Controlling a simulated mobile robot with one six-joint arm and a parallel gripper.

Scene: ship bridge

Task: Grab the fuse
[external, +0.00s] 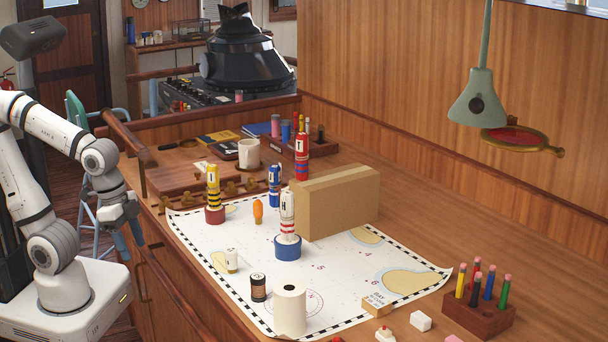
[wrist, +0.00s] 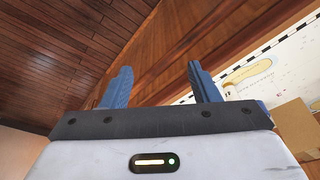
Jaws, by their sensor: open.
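No item is clearly marked as the fuse. A dark cylinder with a pale band (external: 258,287) stands nearer the front, and a small orange piece (external: 258,211) stands further back. My gripper (external: 130,240) hangs at the left, beyond the counter's edge and well apart from these things. In the wrist view its blue fingers (wrist: 160,78) are open and empty. The small items do not show in the wrist view.
On the chart (external: 345,268) stand a white roll (external: 290,308), a striped flare on a blue base (external: 288,220), a yellow flare (external: 213,188) and a cardboard box (external: 340,203). A pencil block (external: 478,315) stands at right.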

